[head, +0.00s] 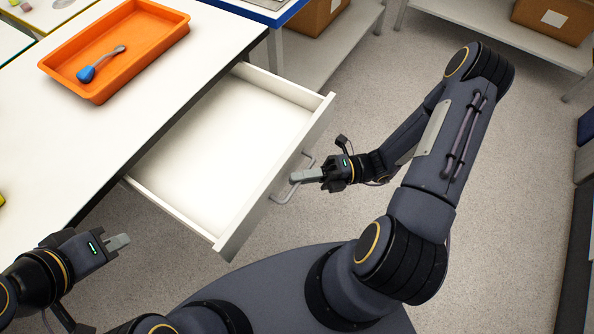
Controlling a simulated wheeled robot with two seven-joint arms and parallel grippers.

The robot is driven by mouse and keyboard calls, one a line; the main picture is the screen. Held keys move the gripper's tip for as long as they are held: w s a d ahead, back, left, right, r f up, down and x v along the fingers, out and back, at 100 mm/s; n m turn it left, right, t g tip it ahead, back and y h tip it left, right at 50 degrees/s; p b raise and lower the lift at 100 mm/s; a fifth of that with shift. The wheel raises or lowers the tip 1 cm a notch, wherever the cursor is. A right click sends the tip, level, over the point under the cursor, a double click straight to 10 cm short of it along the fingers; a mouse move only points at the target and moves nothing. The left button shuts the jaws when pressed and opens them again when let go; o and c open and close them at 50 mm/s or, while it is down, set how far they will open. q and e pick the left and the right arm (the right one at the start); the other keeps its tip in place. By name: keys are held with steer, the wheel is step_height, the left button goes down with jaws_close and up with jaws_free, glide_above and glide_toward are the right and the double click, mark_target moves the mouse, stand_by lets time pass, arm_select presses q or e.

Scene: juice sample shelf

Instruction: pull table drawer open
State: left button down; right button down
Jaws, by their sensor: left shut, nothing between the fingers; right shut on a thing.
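The table drawer (222,135) is pulled out from under the white table (150,115) and shows an empty white inside. Its front panel (270,185) carries a grey bar handle (283,197). My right gripper (301,177) is shut on the drawer handle. My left gripper (122,241) is shut and empty, to the left of the drawer's near corner and apart from it.
An orange tray (150,62) on the table holds a brush-like tool with a blue head (87,73). Cardboard boxes (556,17) sit on shelves at the back. Grey floor (400,80) is clear around the drawer front.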

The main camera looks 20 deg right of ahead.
steer(key=shift+d, duration=0.1)
steer(key=c, duration=1.5)
jaws_free()
steer(key=s+d+f+b, duration=0.1)
steer(key=d, duration=0.6)
steer(key=shift+d, duration=0.35)
